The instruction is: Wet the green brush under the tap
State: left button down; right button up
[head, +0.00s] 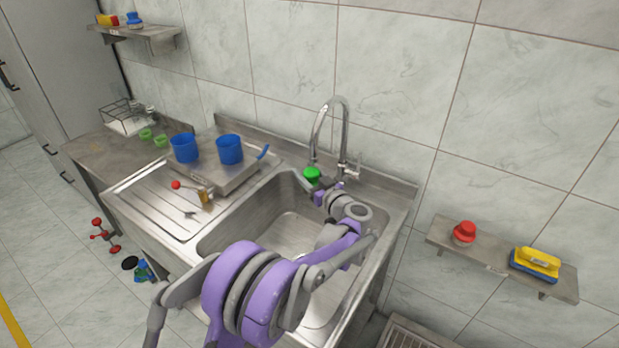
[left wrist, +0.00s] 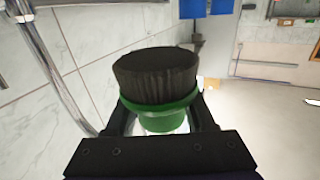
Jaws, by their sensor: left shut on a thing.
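The green brush (head: 312,173) is at the back of the sink, by the foot of the tap (head: 343,112). In the left wrist view the brush (left wrist: 157,90) shows dark bristles and a green rim and body. My left gripper (head: 319,183) is shut on its green body, with a black finger on each side. The chrome tap has a tall curved neck, and part of its pipe (left wrist: 58,75) runs along the left of the wrist view, apart from the brush. I see no water flowing. My right gripper is not in view.
The steel sink (head: 225,232) has a drainboard (head: 150,200) on its left, with two blue cups (head: 184,148) (head: 229,150) on a raised tray. A right shelf (head: 480,262) holds a red item (head: 464,232) and a yellow-blue item (head: 536,263). The tiled wall stands close behind the tap.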

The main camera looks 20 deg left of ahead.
aim_at(306, 192)
pick_arm(q)
jog(key=shift+s+d+b, duration=0.25)
jog(key=shift+s+d, duration=0.1)
jog(key=shift+s, duration=0.35)
jog(key=shift+s+d+b, duration=0.2)
jog(key=shift+s+d, duration=0.15)
jog(key=shift+s, duration=0.4)
jog(key=shift+s+d+b, duration=0.25)
jog(key=shift+s+d, duration=0.1)
jog(key=shift+s, duration=0.35)
jog(key=shift+s+d+b, duration=0.2)
jog(key=shift+s+d, duration=0.15)
jog(key=shift+s, duration=0.4)
jog(key=shift+s+d+b, duration=0.15)
jog(key=shift+s+d, duration=0.15)
jog(key=shift+s, duration=0.4)
jog(key=s+d+r+p, duration=0.1)
jog(key=s+d+r, duration=0.1)
jog(key=s+r, duration=0.2)
jog(key=shift+s, duration=0.25)
